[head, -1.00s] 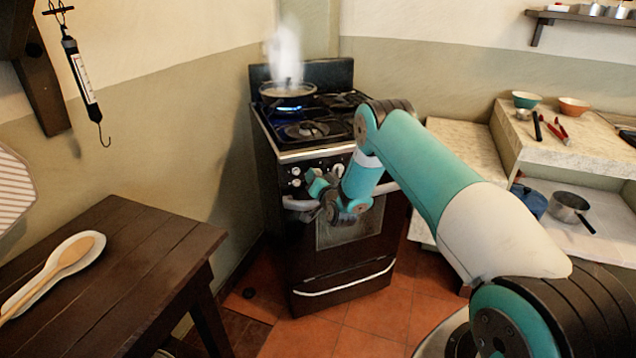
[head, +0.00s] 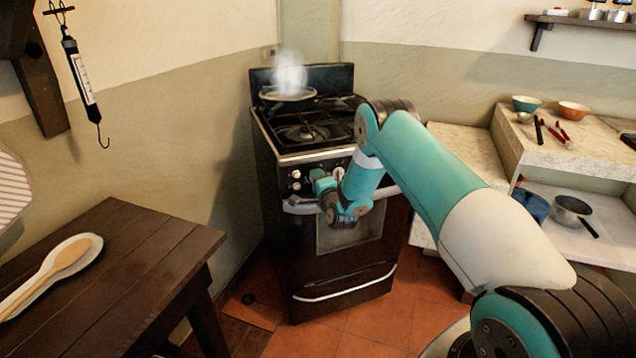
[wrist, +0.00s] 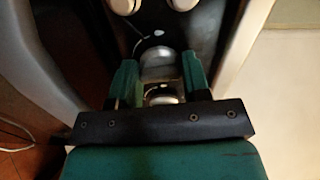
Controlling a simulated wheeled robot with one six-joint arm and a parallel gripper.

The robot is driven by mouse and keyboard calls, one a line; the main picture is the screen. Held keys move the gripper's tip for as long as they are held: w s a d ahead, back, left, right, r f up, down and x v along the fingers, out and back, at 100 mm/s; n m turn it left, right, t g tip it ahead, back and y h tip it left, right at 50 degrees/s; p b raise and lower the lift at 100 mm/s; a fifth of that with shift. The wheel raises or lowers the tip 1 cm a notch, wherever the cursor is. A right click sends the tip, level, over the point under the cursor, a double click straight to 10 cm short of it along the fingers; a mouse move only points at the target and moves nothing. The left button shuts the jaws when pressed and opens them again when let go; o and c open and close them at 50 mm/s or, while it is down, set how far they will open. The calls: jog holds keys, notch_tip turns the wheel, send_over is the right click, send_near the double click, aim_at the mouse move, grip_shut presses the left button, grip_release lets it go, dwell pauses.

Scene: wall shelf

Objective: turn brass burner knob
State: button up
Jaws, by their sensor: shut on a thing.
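The metallic burner knob (wrist: 158,62) sits on the dark stove front in the wrist view, between my two green fingers. My gripper (wrist: 160,78) is shut on it, one finger on each side. Its brass colour is hard to tell in the dim light. In the head view my gripper (head: 320,184) is at the stove's (head: 312,180) front panel and hides the held knob. A pan (head: 288,94) stands on the back left burner with steam above it. No flame shows under it.
Pale knobs (head: 296,174) sit close to my gripper, and two show at the top of the wrist view (wrist: 125,4). The oven handle runs just below. A dark wooden table (head: 130,270) stands at left; a counter (head: 570,150) with bowls is at right.

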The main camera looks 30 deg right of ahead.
jog(key=shift+m, duration=0.6)
jog(key=o, duration=0.9)
jog(key=s+a+b, duration=0.3)
jog(key=s+b, duration=1.4)
jog(key=b, duration=0.6)
jog(key=shift+a, duration=0.2)
